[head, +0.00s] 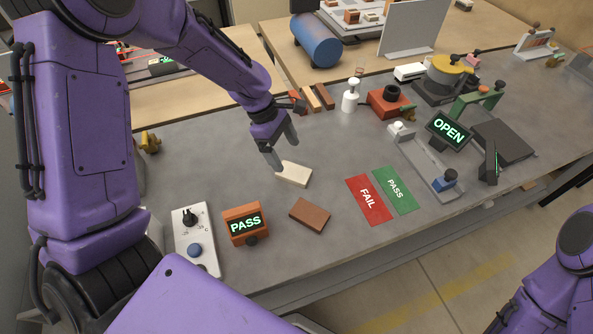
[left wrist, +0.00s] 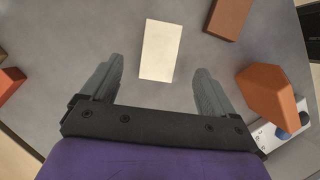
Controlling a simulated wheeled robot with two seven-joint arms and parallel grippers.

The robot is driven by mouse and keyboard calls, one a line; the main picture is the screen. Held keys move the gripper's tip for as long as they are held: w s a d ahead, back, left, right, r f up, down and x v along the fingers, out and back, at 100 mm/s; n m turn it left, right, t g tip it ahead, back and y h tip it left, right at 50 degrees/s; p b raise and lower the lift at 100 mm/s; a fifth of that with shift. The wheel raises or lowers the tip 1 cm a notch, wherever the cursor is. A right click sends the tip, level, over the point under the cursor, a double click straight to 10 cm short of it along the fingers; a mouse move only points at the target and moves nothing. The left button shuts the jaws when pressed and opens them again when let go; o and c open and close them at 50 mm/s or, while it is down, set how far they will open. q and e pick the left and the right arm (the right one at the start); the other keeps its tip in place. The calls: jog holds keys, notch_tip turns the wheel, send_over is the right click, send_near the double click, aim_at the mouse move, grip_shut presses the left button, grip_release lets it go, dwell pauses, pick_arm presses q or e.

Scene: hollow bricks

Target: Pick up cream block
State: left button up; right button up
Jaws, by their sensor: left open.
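The cream block (head: 294,174) lies flat on the grey table, left of the red FAIL mat. In the left wrist view the cream block (left wrist: 160,50) lies ahead of the fingertips, roughly between their lines. My left gripper (head: 282,151) is open and empty, pointing down just above and behind the block's left end. Its two fingers also show in the left wrist view (left wrist: 158,78), spread wide apart. My right arm shows at the lower right of the head view, but its gripper is out of frame.
A brown brick (head: 310,215) lies in front of the cream block. An orange PASS display (head: 245,223) and a white control box (head: 196,240) stand to the left. The red FAIL mat (head: 369,200) and green PASS mat (head: 394,190) lie to the right.

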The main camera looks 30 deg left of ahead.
aim_at(293, 171)
pick_arm(q)
jog(key=p+x, duration=0.1)
jog(key=x, duration=0.6)
jog(key=shift+a, duration=0.2)
jog(key=shift+f, duration=0.15)
jog(key=c, duration=1.3)
jog(key=shift+o, duration=0.2)
